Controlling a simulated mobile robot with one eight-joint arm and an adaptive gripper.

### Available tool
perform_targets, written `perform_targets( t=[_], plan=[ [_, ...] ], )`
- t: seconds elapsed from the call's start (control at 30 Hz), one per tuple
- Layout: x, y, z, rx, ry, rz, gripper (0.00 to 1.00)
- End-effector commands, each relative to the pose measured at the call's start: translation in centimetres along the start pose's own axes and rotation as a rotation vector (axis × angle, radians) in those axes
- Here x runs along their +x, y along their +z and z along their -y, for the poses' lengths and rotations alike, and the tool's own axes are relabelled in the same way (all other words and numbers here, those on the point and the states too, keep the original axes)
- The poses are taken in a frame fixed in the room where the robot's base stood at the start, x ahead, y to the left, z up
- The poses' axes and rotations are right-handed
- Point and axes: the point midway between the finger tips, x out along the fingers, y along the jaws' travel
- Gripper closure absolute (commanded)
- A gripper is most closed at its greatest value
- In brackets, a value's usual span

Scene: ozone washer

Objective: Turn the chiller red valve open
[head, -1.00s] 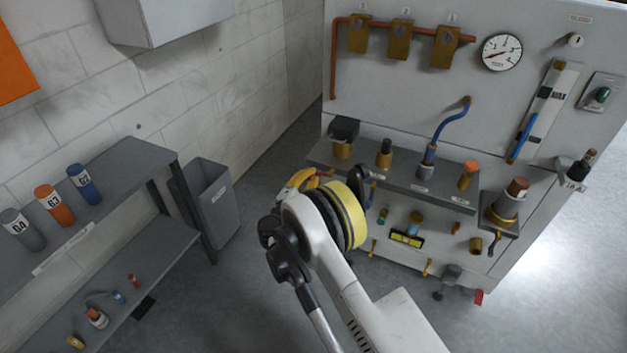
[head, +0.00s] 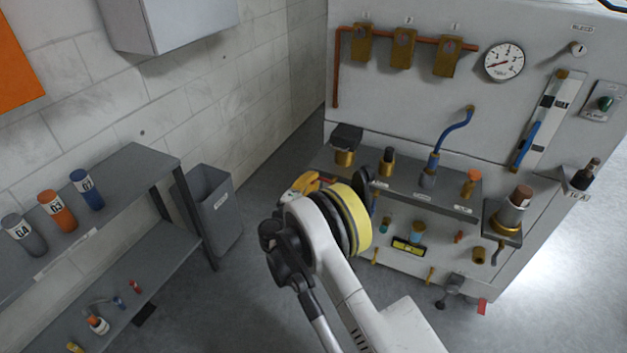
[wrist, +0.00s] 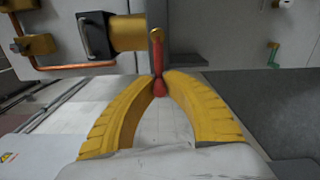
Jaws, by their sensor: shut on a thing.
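The red valve handle (wrist: 157,52) stands upright in the middle of the wrist view, with a brass top end. It is in front of a brass pipe fitting (wrist: 127,33) on a grey panel. My gripper (wrist: 160,80) has yellow ribbed fingers whose tips close on the lower end of the red handle. In the head view, my white arm and its yellow-ringed joint hide the handle. Only a bit of a yellow finger (head: 304,184) shows left of the joint.
The panel (head: 420,95) carries a gauge (head: 504,62), brass blocks and a copper pipe. A shelf (head: 400,187) with several fittings juts out beside my arm. A grey bin (head: 211,205) and a rack (head: 125,165) with bottles stand to the left. Floor between them is clear.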

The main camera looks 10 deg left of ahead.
Motion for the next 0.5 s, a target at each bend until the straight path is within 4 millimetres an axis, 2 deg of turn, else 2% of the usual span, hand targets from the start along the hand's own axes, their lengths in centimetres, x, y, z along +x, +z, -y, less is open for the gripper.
perform_targets(
  t=[0.03, 0.1, 0.13, 0.5],
  plan=[
    [0.00, -0.15, -0.16, -0.002, 0.003, -0.004, 1.00],
    [0.00, -0.14, -0.17, -0.002, 0.003, -0.003, 0.75],
    [0.00, -0.13, -0.16, -0.002, 0.003, -0.003, 0.65],
    [-0.33, -0.10, -0.09, -0.002, 0.002, -0.002, 0.63]
  ],
)
